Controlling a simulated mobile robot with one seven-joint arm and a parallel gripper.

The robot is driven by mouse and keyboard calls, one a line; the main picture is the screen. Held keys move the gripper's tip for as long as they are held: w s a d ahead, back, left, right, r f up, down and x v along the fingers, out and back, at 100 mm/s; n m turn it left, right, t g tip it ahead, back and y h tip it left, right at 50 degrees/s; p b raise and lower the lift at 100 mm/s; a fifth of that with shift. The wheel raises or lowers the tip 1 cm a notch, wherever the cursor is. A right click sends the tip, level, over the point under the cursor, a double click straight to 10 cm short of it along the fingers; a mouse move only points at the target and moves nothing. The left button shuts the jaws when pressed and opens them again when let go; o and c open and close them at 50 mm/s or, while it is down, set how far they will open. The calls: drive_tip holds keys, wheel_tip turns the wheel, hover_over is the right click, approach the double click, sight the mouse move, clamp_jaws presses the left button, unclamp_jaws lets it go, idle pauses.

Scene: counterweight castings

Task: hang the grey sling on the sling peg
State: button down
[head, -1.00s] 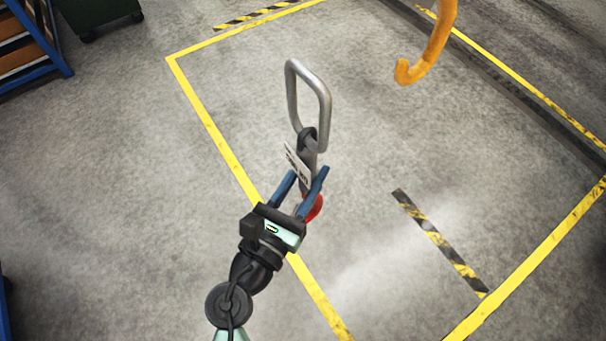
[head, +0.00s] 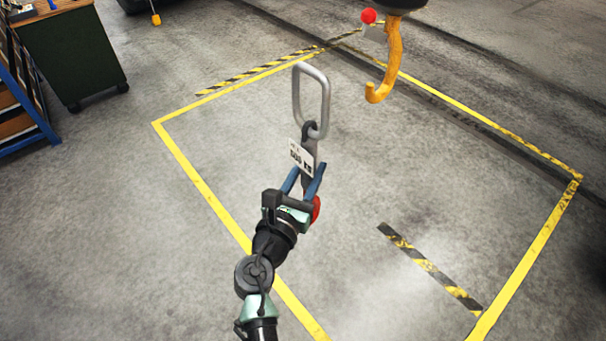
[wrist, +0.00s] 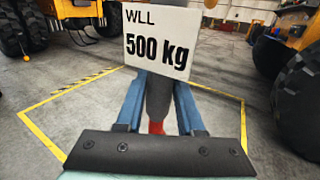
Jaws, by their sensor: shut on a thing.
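The grey sling (head: 310,138) has a metal ring (head: 326,105) at its upper end and a white tag (head: 301,156). In the wrist view the tag (wrist: 157,45) reads "WLL 500 kg". My gripper (head: 305,178) is shut on the sling's dark strap, with the ring standing up beyond the blue fingers. In the wrist view the strap (wrist: 159,98) runs between both fingers. A red part (head: 315,209) shows beside the fingers. An orange hook (head: 391,65) hangs to the right of the ring, apart from it in the picture. I cannot make out a sling peg.
A yellow-bordered floor area (head: 203,200) lies below the arm, with a black-and-yellow strip (head: 430,267) on it. A dark green wheeled cabinet (head: 80,55) and a blue rack (head: 30,100) stand at the upper left. Large-wheeled yellow machines (wrist: 300,85) show in the wrist view.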

sight(301, 166)
drive_tip(key=shift+s+a+r+p, duration=0.15)
drive_tip(key=shift+r+p, duration=0.3)
drive_tip(key=shift+r, duration=0.3)
drive_tip(key=shift+s+a+r+p, duration=0.15)
drive_tip(key=shift+r+p, duration=0.3)
drive_tip(key=shift+r, duration=0.25)
drive_tip(key=shift+s+a+f, duration=0.15)
drive_tip(key=shift+a, duration=0.25)
drive_tip(key=shift+s+a+r, duration=0.1)
drive_tip(key=shift+s+a, duration=0.65)
drive_tip(key=shift+a, duration=0.2)
drive_tip(key=shift+s+a+r, duration=0.1)
drive_tip(key=shift+s+a, duration=0.6)
drive_tip(key=shift+a, duration=0.25)
drive_tip(key=s+a+p, duration=0.1)
drive_tip(key=s+a, duration=0.4)
drive_tip(key=a, duration=0.1)
drive_tip(key=shift+s+a, duration=0.15)
drive_tip(key=shift+a, duration=0.25)
